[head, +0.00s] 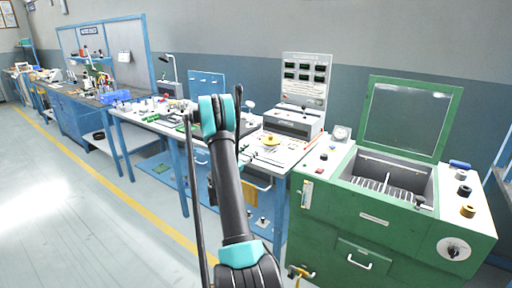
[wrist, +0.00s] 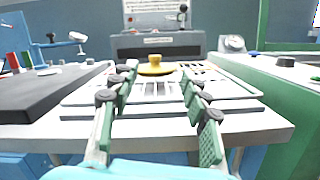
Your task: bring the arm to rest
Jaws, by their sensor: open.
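My gripper (wrist: 158,118) is open and empty in the wrist view. Its two fingers are spread apart and point toward the workbench edge. Between and beyond the fingertips lies a metal rack or tray (wrist: 240,90) on the white bench top, with a yellow knobbed object (wrist: 155,66) behind it. In the head view my arm reaches up and forward in the middle of the picture, in front of the bench. The gripper itself is mostly hidden behind the arm there.
A green cabinet (head: 365,224) with a raised lid stands at the right. The white workbench (head: 290,152) holds a grey instrument (head: 293,121) and small parts. A black slab (wrist: 48,92) lies at the left in the wrist view. The floor (head: 60,190) at the left is clear.

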